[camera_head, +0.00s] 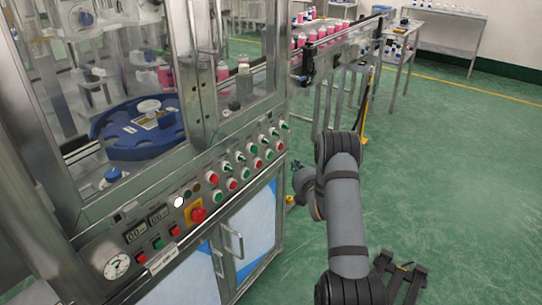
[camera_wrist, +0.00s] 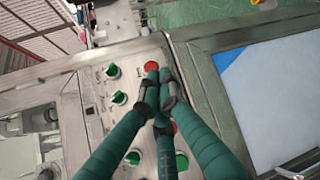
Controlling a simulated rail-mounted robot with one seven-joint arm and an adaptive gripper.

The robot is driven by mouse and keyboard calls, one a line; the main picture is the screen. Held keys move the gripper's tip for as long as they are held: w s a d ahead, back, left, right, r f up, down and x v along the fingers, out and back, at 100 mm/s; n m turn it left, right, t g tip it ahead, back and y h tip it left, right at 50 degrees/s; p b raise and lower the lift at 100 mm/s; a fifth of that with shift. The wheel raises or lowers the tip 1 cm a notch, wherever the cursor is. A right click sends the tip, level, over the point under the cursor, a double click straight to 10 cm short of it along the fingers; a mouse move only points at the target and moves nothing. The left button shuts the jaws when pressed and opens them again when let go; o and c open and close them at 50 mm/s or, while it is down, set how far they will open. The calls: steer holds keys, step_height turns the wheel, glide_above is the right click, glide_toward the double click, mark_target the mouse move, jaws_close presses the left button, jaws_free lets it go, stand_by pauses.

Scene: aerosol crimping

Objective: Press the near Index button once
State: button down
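The machine's control panel (camera_head: 228,172) carries rows of red and green buttons and green-and-white knobs. Their labels are too small to read, so I cannot tell which is the near Index button. My gripper (camera_head: 296,168) is at the right end of the panel in the head view, small and partly hidden by my arm. In the wrist view my gripper (camera_wrist: 160,90) has its teal fingers drawn together, with no object between the tips. The tips are over the panel beside a red button (camera_wrist: 152,67); a second red button (camera_wrist: 174,127) is partly hidden behind the fingers. Contact cannot be told.
Green knobs (camera_wrist: 113,71) lie left of my fingers. A yellow-backed red emergency stop (camera_head: 197,214) and a gauge (camera_head: 117,265) are at the panel's near end. A conveyor with pink bottles (camera_head: 312,35) runs behind. The green floor (camera_head: 450,160) at right is mostly clear.

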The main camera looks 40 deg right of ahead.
mark_target(270, 155)
steer(key=w+a, duration=0.2)
steer(key=w, duration=0.5)
steer(key=shift+a, duration=0.3)
stand_by(1.2)
steer(key=shift+w+a+b, duration=0.15)
steer(key=shift+w+b, duration=0.2)
steer(key=shift+b, duration=0.2)
